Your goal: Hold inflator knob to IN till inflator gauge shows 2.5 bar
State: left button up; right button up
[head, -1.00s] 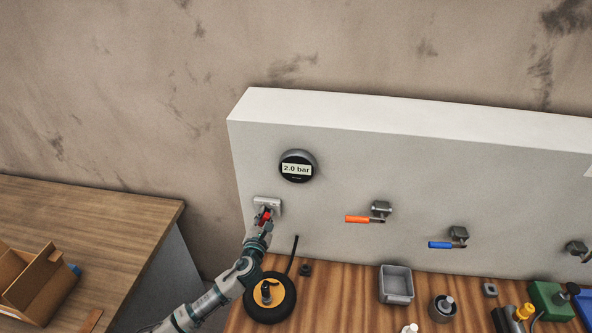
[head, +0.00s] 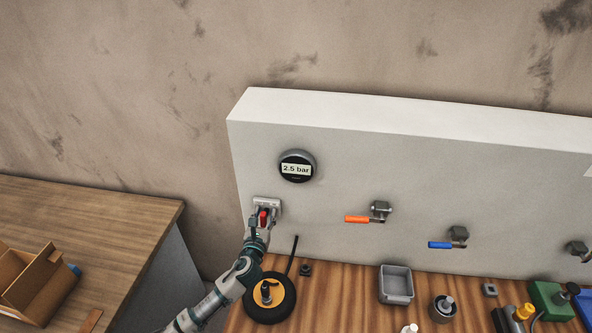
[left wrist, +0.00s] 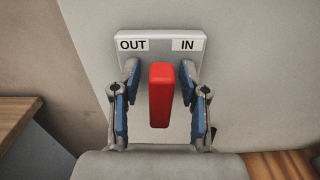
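The inflator gauge (head: 297,167) is a round black dial on the grey-white panel and reads 2.5 bar. The inflator knob (head: 263,217) is a red bar on a light plate below the gauge. In the left wrist view the knob (left wrist: 161,95) stands about upright, midway between the OUT label (left wrist: 133,45) and the IN label (left wrist: 187,45). My left gripper (left wrist: 160,72) is open around it, one blue-padded finger on each side, with gaps between both fingers and the knob. The left gripper in the head view (head: 260,226) partly covers the knob. My right gripper is not seen.
A black wheel with a yellow hub (head: 269,297) and a hose lies below my left arm. Orange (head: 357,219) and blue (head: 440,245) lever handles stick out of the panel to the right. A grey bin (head: 396,284) and several small parts stand on the wooden bench.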

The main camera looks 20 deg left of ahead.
aim_at(262, 222)
pick_arm(q)
jog(key=p+v, duration=0.2)
jog(key=v, duration=0.3)
jog(key=shift+s+d, duration=0.1)
jog(key=shift+s, duration=0.25)
jog(key=shift+s+d, duration=0.15)
jog(key=shift+s, duration=0.5)
